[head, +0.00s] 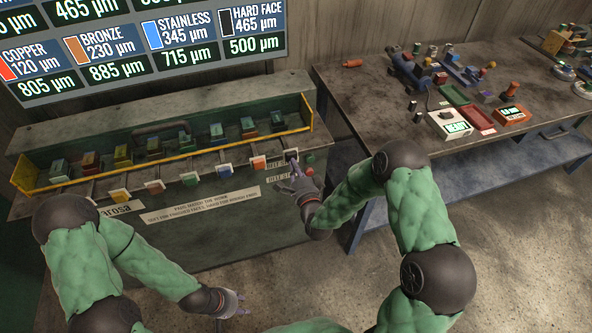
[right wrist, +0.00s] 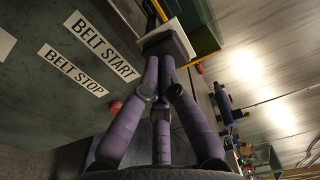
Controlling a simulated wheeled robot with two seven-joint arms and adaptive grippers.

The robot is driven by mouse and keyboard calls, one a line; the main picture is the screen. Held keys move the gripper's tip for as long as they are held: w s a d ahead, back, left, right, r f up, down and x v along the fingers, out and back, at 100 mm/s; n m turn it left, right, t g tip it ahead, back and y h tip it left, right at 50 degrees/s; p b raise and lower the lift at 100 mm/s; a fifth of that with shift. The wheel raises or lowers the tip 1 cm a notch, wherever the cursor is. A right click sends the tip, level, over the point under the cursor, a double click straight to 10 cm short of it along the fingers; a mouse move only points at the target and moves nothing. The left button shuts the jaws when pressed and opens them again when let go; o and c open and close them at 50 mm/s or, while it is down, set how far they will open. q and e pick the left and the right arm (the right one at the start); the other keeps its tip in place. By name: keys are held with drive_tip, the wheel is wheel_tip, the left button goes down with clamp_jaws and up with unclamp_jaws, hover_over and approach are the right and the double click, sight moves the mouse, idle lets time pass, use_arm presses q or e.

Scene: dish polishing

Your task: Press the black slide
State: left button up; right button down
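The black slide (head: 291,155) is a dark tab on a white plate at the right end of a row of coloured slides. In the right wrist view its dark block with a pale plate (right wrist: 172,42) is straight ahead of the fingertips. My right gripper (head: 294,172) is at the front of this slide, its purple-grey fingers drawn together at the tips. In the right wrist view the fingertips (right wrist: 163,62) meet at the block; whether they touch it is unclear. My left gripper (head: 238,302) hangs low in front of the cabinet, away from the slides; its finger opening is unclear.
Other slides, such as the blue slide (head: 224,171) and orange slide (head: 258,162), stand to the left along the cabinet (head: 200,225). A belt start label (right wrist: 101,47) and a red button (right wrist: 115,108) lie near my right fingers. A cluttered workbench (head: 365,90) stands right.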

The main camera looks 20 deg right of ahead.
drive_tip(key=shift+w, duration=0.1)
drive_tip(key=w+b, duration=0.1)
drive_tip(key=w, duration=0.2)
drive_tip(key=shift+b, duration=0.35)
use_arm(q)
drive_tip(key=shift+s+f, duration=0.1)
drive_tip(key=shift+f, duration=0.65)
use_arm(e)
drive_tip(key=shift+r, duration=0.15)
use_arm(q)
drive_tip(key=shift+f, duration=0.1)
